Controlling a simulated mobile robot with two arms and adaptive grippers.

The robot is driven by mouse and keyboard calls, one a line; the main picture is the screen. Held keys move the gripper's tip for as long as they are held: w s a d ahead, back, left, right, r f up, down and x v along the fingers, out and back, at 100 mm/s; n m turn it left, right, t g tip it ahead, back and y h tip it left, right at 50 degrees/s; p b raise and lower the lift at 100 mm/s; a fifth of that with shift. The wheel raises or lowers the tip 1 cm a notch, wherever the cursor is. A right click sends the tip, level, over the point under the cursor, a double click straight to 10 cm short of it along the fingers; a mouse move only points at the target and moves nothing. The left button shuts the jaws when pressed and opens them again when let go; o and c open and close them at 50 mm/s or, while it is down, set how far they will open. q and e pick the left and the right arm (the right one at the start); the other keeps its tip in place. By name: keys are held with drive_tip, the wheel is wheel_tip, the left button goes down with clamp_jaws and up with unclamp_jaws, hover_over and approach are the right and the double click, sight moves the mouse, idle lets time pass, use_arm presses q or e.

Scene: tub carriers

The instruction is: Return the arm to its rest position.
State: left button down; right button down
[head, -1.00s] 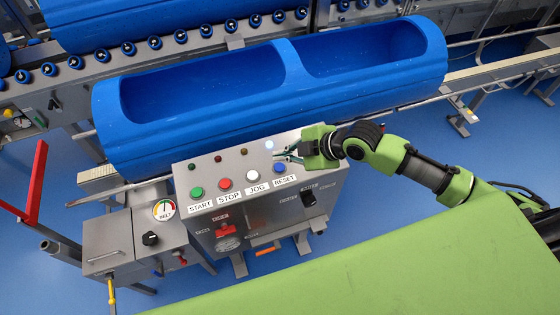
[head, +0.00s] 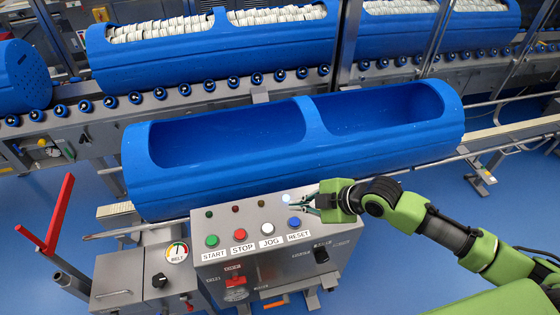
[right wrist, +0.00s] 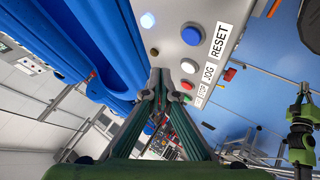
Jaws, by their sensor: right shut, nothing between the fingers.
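My right gripper (head: 306,202) is at the far right of the grey control panel (head: 262,217), close to the lit white lamp (head: 285,198) and the blue RESET button (head: 294,222). Its fingers are together with nothing between them. In the right wrist view the shut fingertips (right wrist: 160,88) point past the panel edge, beside the button row. Whether they touch the panel cannot be told. The panel also carries a green START button (head: 212,241), a red STOP button (head: 240,235) and a white JOG button (head: 267,229).
An empty blue tub carrier (head: 290,165) lies behind the panel, close to my right gripper. Further back, filled blue carriers stand beyond a roller conveyor (head: 160,94). A red lever (head: 58,215) stands at left. Blue floor (head: 420,245) shows to the right of the panel.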

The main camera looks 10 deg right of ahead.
drive_tip(key=s+a+f+m, duration=0.2)
drive_tip(key=s+a+m, duration=0.1)
drive_tip(key=s+a, duration=0.25)
drive_tip(key=s+d+f+m+g+h, duration=0.1)
drive_tip(key=s+d+m+g+h, duration=0.15)
drive_tip(key=s+d+m, duration=0.4)
drive_tip(key=s+d+f+m+g+h, duration=0.1)
drive_tip(key=s+d+m+h, duration=0.3)
drive_tip(key=s+m, duration=0.55)
drive_tip(key=s+f+n+b, duration=0.3)
drive_tip(key=f+b, duration=0.3)
drive_tip(key=f, duration=2.5)
drive_tip(key=s+d+f+g+b, duration=0.1)
drive_tip(key=s+f+b, duration=0.1)
drive_tip(key=s+f, duration=0.7)
drive_tip(key=s+d+f+g+b, duration=0.1)
drive_tip(key=s+d+f+b, duration=0.1)
drive_tip(key=s+f, duration=0.7)
wheel_tip(320, 180, down, 5)
drive_tip(key=shift+r+n+b, duration=0.2)
drive_tip(key=shift+n+b, duration=0.1)
